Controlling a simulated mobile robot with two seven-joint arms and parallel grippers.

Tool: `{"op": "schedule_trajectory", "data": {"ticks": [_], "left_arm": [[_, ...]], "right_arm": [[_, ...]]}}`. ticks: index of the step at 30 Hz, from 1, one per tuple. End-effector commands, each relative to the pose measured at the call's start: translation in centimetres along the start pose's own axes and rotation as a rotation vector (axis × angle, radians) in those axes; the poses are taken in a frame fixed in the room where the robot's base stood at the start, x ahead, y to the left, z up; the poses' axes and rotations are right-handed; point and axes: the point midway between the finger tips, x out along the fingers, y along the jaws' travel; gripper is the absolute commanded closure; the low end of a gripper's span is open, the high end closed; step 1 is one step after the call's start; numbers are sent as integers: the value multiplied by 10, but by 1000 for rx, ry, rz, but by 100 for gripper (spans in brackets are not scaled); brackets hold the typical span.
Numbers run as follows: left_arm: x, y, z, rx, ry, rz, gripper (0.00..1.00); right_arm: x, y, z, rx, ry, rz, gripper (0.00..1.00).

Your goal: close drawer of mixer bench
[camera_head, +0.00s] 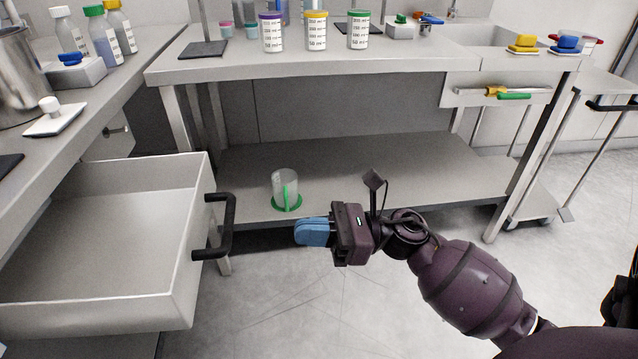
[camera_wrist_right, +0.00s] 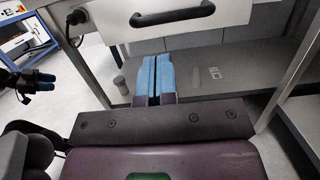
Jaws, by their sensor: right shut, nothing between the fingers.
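The mixer bench's drawer (camera_head: 100,300) stands pulled out at the left, and the part of its inside in view is empty. Its black bar handle (camera_head: 227,225) is on the front panel, facing right. My right gripper (camera_head: 298,232) is shut and empty, with its blue fingers pointing left towards the handle, a gap apart from it. In the right wrist view the drawer front (camera_wrist_right: 225,14) and handle (camera_wrist_right: 172,17) are above the shut blue fingers (camera_wrist_right: 157,62). My left gripper (camera_wrist_right: 48,82) shows small at the left there; its jaw state is unclear.
The bench top (camera_head: 100,100) at left holds bottles, a steel pot and a white block. A central table (camera_head: 300,68) carries capped jars. Its lower shelf (camera_head: 360,170) holds a clear beaker (camera_head: 285,185) with green base. Floor before the drawer is clear.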

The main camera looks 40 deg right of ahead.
Motion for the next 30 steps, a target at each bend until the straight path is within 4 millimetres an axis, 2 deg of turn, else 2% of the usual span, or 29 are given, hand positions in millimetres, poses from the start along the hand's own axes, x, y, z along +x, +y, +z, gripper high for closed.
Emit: {"op": "schedule_trajectory", "data": {"ticks": [9,15,21,30], "left_arm": [[0,0,2,-5,4,-1,57],[0,0,2,-7,8,-1,57],[0,0,1,-8,15,-2,57],[0,-1,0,-8,17,-4,57]], "right_arm": [[56,0,0,0,-3,1,100],[81,0,0,3,-1,0,100],[91,0,0,3,0,-2,100],[92,0,0,3,0,-2,100]]}}
